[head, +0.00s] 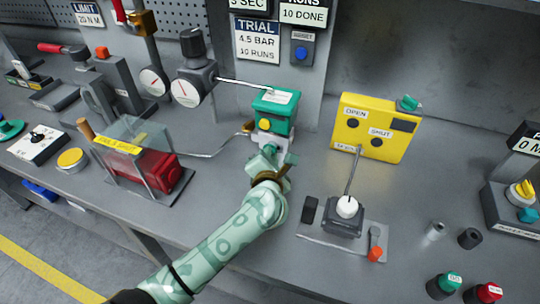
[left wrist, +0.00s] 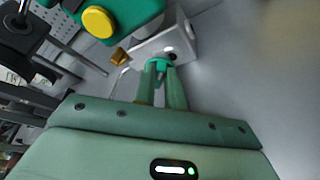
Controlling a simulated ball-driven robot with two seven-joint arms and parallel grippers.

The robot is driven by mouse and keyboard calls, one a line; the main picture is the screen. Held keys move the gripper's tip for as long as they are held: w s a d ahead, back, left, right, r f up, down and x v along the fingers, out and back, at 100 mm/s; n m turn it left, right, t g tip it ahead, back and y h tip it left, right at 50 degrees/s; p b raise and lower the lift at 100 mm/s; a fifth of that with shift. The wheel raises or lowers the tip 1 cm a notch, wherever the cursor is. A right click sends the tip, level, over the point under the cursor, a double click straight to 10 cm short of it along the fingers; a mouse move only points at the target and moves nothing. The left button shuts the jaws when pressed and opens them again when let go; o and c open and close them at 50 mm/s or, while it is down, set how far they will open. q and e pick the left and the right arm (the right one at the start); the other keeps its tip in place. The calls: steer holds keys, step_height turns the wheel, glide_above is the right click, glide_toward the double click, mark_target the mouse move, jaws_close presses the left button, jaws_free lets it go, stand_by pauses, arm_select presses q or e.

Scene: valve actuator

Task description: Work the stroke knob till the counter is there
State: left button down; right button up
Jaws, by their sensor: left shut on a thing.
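The green valve actuator (head: 275,110) with a yellow button stands on the bench in the middle of the head view. Below it is a pale grey block (left wrist: 178,38). My left gripper (head: 268,165) is at the front of this block. In the left wrist view its two fingers (left wrist: 160,82) are shut on a small teal knob (left wrist: 157,63), which they partly hide. No label on this knob can be read. The runs counter (head: 302,13) at the top of the head view reads 10 DONE. The trial card (head: 257,40) reads 4.5 BAR, 10 RUNS. My right gripper is out of view.
A yellow box (head: 373,128) marked OPEN and SHUT stands right of the actuator. A joystick box with a white knob (head: 346,207) is in front of it. A clear-walled case (head: 137,165) with a red block stands left. A blue reset button (head: 301,52) is on the post.

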arm_select(q)
steer(key=c, duration=1.5)
jaws_free()
steer(key=shift+o, duration=0.2)
steer(key=shift+s, duration=0.1)
